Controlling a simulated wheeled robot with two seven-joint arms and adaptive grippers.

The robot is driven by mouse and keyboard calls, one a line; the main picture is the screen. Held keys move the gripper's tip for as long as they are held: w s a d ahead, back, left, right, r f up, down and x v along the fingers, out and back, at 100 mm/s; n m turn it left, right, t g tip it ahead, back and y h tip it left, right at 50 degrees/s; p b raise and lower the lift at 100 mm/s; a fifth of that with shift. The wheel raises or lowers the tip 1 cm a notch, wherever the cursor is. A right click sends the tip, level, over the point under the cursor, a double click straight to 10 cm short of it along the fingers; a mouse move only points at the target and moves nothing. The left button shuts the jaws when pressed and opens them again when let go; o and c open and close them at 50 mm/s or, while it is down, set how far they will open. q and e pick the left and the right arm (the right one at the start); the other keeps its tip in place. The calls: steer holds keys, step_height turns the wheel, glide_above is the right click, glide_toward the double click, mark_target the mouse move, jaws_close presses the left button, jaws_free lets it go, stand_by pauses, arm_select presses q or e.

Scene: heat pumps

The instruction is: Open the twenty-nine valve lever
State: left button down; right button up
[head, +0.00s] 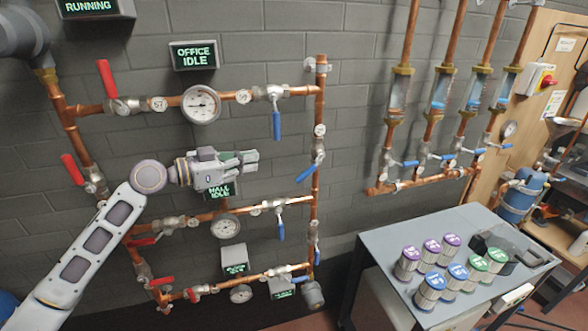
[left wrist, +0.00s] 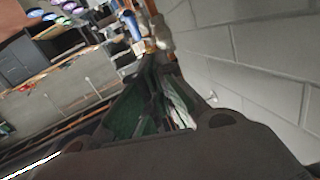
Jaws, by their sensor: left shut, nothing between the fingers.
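Copper pipework on the wall carries several valves with round number tags. One tag reads 57 (head: 157,103); the others are too small to read surely, so I cannot tell which valve is twenty-nine. Red levers (head: 107,79) sit on the left side and blue levers (head: 276,125) on the right. A blue lever (head: 318,165) slants on the right vertical pipe. My left gripper (head: 252,163) is shut and empty, pointing right in front of the middle of the pipework. It partly covers the HALL IDLE sign (head: 219,190). My right gripper is not in view.
A gauge (head: 201,105) and the OFFICE IDLE sign (head: 193,55) are above my left gripper. A grey table (head: 385,240) with several coloured-lid cans (head: 432,290) stands at the lower right. Flow meters (head: 440,92) hang on pipes behind it. A grey brick wall (left wrist: 275,65) is close beside the gripper.

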arm_select(q)
steer(key=shift+s+d+r+m+g+h, duration=0.15)
steer(key=shift+s+d+m+g+h, duration=0.1)
steer(key=shift+s+m+g, duration=0.3)
steer(key=shift+s+d+r+m+g+h, duration=0.15)
steer(key=shift+s+d+m+g, duration=0.15)
steer(key=shift+s, duration=0.35)
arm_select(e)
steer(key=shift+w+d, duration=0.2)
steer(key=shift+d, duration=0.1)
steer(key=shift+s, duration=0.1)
